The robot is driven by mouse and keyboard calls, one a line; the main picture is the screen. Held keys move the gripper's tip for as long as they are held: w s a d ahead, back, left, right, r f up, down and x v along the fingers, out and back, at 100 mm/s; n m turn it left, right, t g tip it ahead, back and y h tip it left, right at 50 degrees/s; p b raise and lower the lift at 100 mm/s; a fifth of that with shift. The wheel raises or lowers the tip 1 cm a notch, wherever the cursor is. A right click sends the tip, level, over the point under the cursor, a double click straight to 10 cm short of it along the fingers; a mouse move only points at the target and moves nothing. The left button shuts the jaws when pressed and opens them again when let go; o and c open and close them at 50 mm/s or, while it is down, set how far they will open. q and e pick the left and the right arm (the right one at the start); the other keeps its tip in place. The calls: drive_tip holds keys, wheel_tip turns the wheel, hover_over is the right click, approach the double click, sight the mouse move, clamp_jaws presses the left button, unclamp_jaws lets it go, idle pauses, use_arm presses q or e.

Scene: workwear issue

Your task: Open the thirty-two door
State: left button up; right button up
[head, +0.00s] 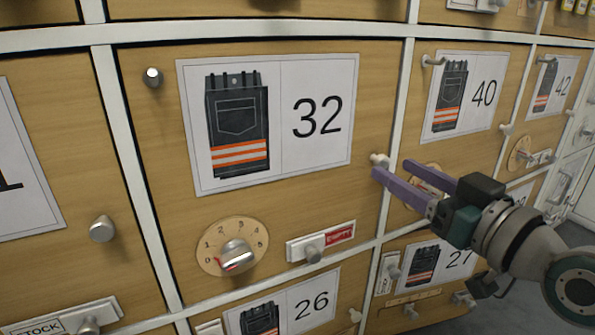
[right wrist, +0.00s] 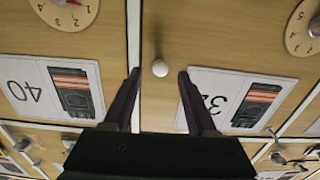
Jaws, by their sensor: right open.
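The thirty-two door (head: 285,205) is a wooden panel that looks shut in its white frame. Its card (head: 268,120) shows black trousers with orange bands and the number 32; the card also shows in the right wrist view (right wrist: 235,98), upside down. A small pale knob (head: 379,160) sits at the door's right edge. My right gripper (head: 393,169) has purple fingers, is open and is at this knob. In the right wrist view the knob (right wrist: 160,68) lies between the fingertips, with a gap on both sides. My left gripper is not in view.
Door 32 also has a silver knob (head: 152,77) at upper left, a numbered dial (head: 232,247) and a slider plate (head: 320,242) with a red tag. Door 40 (head: 464,95) adjoins on the right, beyond a white divider. Doors 26 (head: 290,310) and 27 (head: 430,265) are below.

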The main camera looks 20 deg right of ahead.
drive_tip(key=shift+w+a, duration=0.1)
drive_tip(key=shift+w, duration=1)
clamp_jaws()
idle(0.7)
